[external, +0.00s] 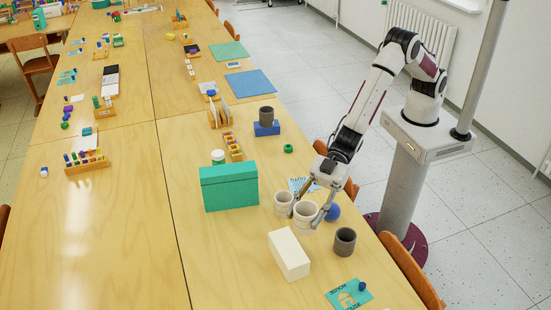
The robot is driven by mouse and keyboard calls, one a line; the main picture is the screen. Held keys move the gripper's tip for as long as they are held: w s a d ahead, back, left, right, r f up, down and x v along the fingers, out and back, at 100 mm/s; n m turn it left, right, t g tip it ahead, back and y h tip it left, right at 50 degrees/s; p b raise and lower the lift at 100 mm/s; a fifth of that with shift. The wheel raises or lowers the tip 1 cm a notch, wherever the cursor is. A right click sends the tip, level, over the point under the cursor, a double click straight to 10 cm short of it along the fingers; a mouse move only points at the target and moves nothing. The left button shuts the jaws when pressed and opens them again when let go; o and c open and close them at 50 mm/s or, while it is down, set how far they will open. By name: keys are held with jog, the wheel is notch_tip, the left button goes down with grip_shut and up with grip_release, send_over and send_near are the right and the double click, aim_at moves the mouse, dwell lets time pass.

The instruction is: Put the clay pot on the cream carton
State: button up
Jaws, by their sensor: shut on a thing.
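The cream carton (289,254) is a plain pale block lying on the table near its front edge. My gripper (307,208) points down and is shut on a pale, whitish clay pot (305,218), with a finger at each side. The held pot is upright, just behind and to the right of the carton. I cannot tell whether its base touches the table. A similar pale pot (283,203) stands close to its left, and the left finger comes down between the two.
A dark grey-brown pot (345,241) stands to the right of the carton. A blue ball (333,212) is behind the right finger. A teal box (229,187) stands to the left. Another dark pot (267,115) sits on a blue block (266,129). The table left of the carton is clear.

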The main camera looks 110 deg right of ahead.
aim_at(299, 205)
jog(key=shift+w+r+m+t+h, duration=0.1)
jog(key=shift+w+m+t+h, duration=0.3)
jog(key=shift+w+m+h, duration=0.1)
jog(key=shift+w+d+m+t+h, duration=0.3)
jog(key=shift+w+m+h, duration=0.1)
jog(key=shift+h, duration=0.2)
jog(key=shift+w+d+f+m+t+h, duration=0.15)
jog(key=shift+w+d+m+h, duration=0.1)
jog(key=shift+d, duration=0.15)
jog(key=shift+w+d+f+m+t+h, duration=0.15)
jog(key=shift+w+d+m+h, duration=0.1)
jog(key=shift+d, duration=0.15)
jog(key=shift+w+d+f, duration=0.2)
jog(key=shift+d, duration=0.3)
jog(key=shift+f, duration=3.15)
jog(key=shift+f, duration=1.85)
